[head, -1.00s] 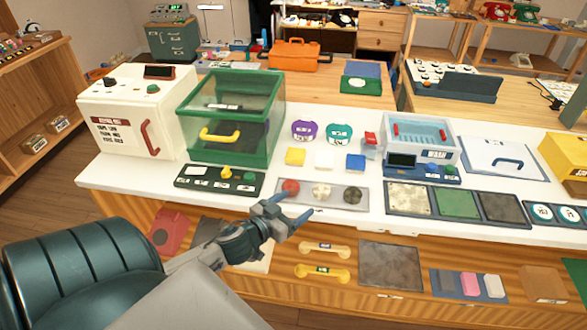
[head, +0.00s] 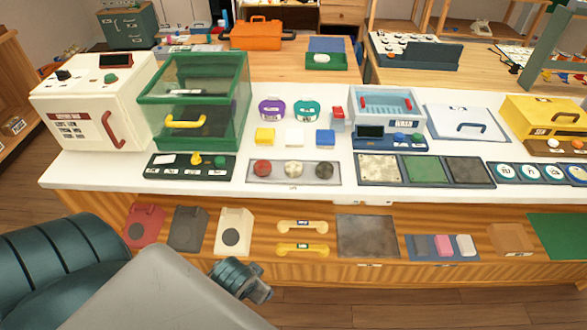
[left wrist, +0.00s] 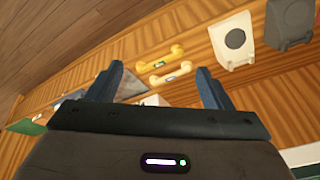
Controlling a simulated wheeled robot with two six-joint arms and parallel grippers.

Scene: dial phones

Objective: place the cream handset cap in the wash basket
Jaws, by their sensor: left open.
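The cream handset cap (head: 293,169) appears to be the pale round cap in the middle of a grey strip tray (head: 250,179), between a red cap (head: 263,167) and a dark cap (head: 324,170). The wash basket appears to be the light blue basket with red handles (head: 387,100) in the blue-and-white washer (head: 390,138) on the counter. My left gripper (left wrist: 158,75) is open and empty. In the head view its wrist (head: 240,278) is low in front of the counter, well below the caps. My right gripper is out of view.
A lower shelf holds a cream handset (head: 302,226), a yellow handset (head: 302,249) and phone bodies (head: 233,230). A green clear-walled case (head: 195,100) and a white machine (head: 95,100) stand at left. Small yellow, white and blue blocks (head: 295,137) sit behind the caps.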

